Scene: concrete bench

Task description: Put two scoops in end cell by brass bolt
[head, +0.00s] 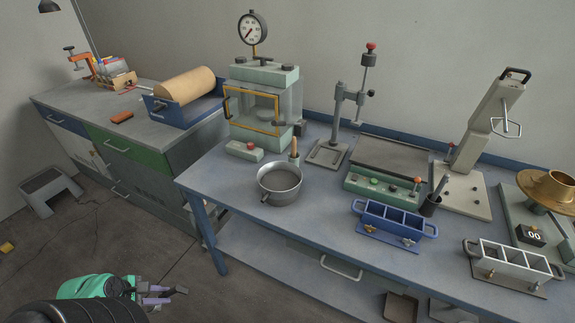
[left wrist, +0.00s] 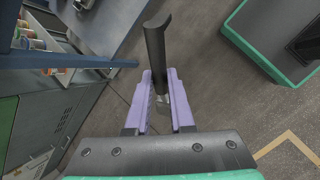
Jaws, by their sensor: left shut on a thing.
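My left gripper (head: 152,292) is low at the bottom left of the head view, over the floor and well away from the bench top. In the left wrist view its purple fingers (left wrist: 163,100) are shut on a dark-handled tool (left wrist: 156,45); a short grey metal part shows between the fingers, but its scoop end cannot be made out. A blue mould (head: 393,213) with several cells stands near the bench's front edge. A brass bolt (head: 370,229) is at its left end and a silver bolt (head: 408,242) is farther right. A grey metal pan (head: 279,184) stands left of it. My right gripper is not in view.
A pale metal mould (head: 510,257) stands to the right of the blue one. A green balance-like device (head: 382,190), a stand (head: 327,152) and a glass-fronted cabinet (head: 262,110) are behind. Bench top between pan and blue mould is clear.

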